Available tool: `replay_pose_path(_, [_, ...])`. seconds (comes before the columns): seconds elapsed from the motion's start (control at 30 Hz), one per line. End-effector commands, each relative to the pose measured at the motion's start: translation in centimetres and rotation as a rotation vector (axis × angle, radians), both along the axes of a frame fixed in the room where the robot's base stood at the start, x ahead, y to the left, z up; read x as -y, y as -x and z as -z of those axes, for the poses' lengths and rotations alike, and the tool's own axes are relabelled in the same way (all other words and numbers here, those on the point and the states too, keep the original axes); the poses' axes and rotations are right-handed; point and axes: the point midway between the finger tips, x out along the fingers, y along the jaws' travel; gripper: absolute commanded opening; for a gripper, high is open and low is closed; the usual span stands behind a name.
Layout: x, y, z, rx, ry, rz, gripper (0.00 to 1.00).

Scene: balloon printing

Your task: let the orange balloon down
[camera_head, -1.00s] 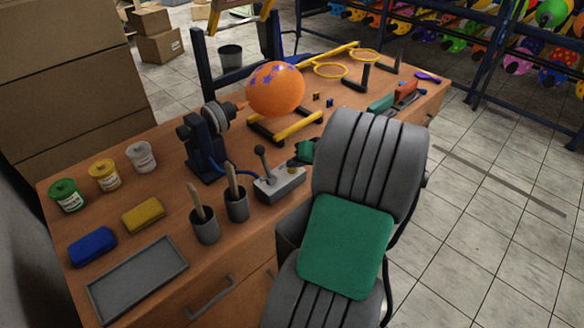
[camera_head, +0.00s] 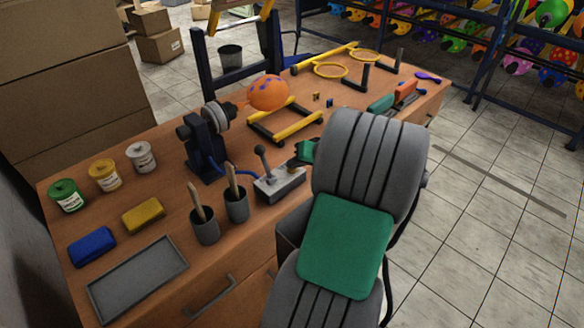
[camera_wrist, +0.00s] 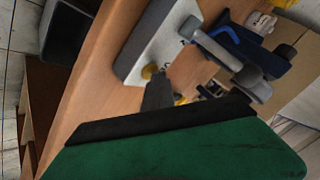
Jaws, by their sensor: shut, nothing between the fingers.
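The orange balloon (camera_head: 268,92) with purple star marks sits on the nozzle of the dark blue machine (camera_head: 205,145), above the workbench. It is rounded and fairly small. A grey control box (camera_head: 279,187) with an upright lever (camera_head: 262,158) stands in front of the machine. In the wrist view the box (camera_wrist: 160,42) has a yellow button (camera_wrist: 149,71). My gripper (camera_wrist: 158,93) is shut and empty, its tip at the yellow button; I cannot tell whether they touch. In the head view my gripper (camera_head: 293,163) is over the box's right end, partly hidden by my arm.
Yellow-and-black frames (camera_head: 285,122) lie behind the box. Two grey cups (camera_head: 204,226) with sticks stand in front of the machine. The bench's front left is partly clear.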

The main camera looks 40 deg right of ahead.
Motion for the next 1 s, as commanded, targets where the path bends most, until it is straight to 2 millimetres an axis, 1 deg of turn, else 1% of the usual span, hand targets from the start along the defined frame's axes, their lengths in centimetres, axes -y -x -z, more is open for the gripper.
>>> replay_pose_path(0.57, [0.0,0.0,0.0,-0.002,-0.002,0.000,0.00])
replay_pose_path(0.87, [0.0,0.0,-1.7,-0.001,-0.001,0.000,0.00])
replay_pose_path(1.0, [0.0,0.0,-1.8,-0.001,-0.001,0.000,0.00])
